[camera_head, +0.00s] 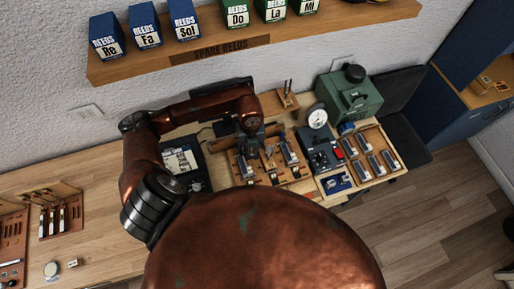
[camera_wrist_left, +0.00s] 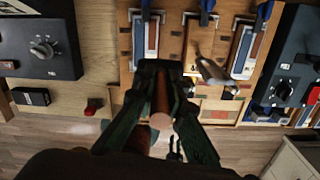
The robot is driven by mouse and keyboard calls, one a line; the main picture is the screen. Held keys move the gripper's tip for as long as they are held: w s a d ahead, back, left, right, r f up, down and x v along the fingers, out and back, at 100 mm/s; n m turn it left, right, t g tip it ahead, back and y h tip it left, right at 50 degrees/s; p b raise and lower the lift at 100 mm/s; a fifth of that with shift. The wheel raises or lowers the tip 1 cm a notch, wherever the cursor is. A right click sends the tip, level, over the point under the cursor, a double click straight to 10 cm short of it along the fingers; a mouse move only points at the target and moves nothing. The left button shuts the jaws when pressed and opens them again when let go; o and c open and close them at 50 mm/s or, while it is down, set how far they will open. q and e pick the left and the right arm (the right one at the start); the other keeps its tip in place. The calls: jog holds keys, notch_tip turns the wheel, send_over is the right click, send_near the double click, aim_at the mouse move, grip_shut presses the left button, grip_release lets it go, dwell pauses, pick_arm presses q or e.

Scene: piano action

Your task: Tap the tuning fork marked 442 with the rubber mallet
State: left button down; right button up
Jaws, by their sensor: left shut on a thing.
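My left gripper (camera_head: 250,128) reaches down over the wooden rack (camera_head: 299,185) at the middle of the bench. In the left wrist view its dark green fingers (camera_wrist_left: 160,78) are closed around a brown rod with a pale round end, seemingly the mallet handle (camera_wrist_left: 161,104). The mallet's head is hidden. Long blocks with grey-white and brown tops (camera_wrist_left: 146,38) stand on the rack on either side of the fingers. A grey, tapered piece (camera_wrist_left: 212,70) lies right of the fingers. I cannot make out the 442 mark or tell which piece is that fork. My right gripper is not in view.
A dark device with a knob (camera_wrist_left: 42,48) stands left of the rack in the wrist view. A green box (camera_head: 350,96), round dial (camera_head: 317,118) and tray of grey blocks (camera_head: 378,155) stand right in the head view. A reed shelf (camera_head: 340,22) overhangs the back.

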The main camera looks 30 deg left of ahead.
pick_arm(q)
jog(key=shift+s+a, duration=0.3)
jog(key=shift+r, duration=0.1)
jog(key=shift+s+a+r+p, duration=0.25)
jog(key=shift+r+p, duration=0.25)
jog(key=shift+r, duration=0.3)
jog(key=shift+s+a+r+p, duration=0.25)
jog(key=shift+r+p, duration=0.3)
jog(key=shift+r, duration=0.3)
jog(key=shift+s+a+r+p, duration=0.15)
jog(key=shift+s+r+p, duration=0.1)
jog(key=shift+r+p, duration=0.4)
jog(key=shift+r, duration=0.1)
